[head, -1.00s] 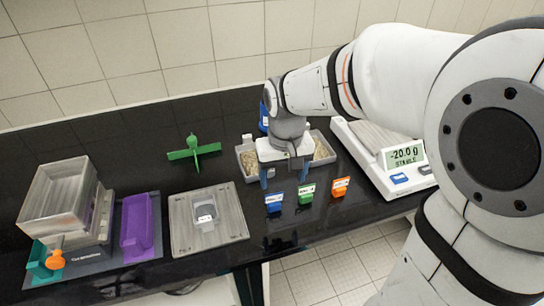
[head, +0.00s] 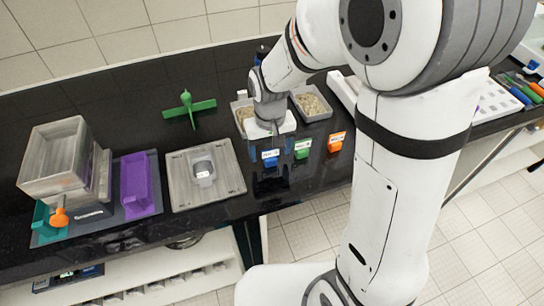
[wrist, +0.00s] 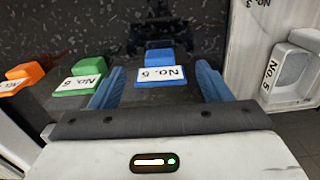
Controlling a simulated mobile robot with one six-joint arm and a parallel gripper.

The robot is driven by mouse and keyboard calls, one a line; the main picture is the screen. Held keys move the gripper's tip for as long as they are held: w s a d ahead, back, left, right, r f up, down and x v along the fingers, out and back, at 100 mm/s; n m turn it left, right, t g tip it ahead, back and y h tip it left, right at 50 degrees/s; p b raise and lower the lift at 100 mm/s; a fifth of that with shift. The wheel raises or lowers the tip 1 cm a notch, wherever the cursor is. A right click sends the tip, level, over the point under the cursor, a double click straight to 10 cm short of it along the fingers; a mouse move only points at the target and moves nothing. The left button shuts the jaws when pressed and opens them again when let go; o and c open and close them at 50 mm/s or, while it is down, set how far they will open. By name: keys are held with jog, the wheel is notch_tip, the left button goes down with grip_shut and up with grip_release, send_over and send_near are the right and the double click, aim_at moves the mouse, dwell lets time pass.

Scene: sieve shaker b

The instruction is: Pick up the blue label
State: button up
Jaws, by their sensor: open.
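The blue label (head: 270,159) stands on the black bench at the left end of a row, beside a green label (head: 302,149) and an orange label (head: 336,142). In the wrist view the blue label (wrist: 160,62) has a white face reading "No. 5". My gripper (wrist: 160,70) is open, with one blue finger on each side of the blue label and visible gaps to both. In the head view my gripper (head: 268,150) is at the blue label and its fingers are partly hidden.
A grey tray (head: 234,186) holding a small grey piece lies left of the labels. Containers of grainy material (head: 312,104) stand behind. Further left are a purple tray (head: 140,185) and a stacked clear box (head: 55,155). A green propeller-like part (head: 188,108) lies at the back.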

jog(key=shift+c, duration=0.4)
jog(key=c, duration=1)
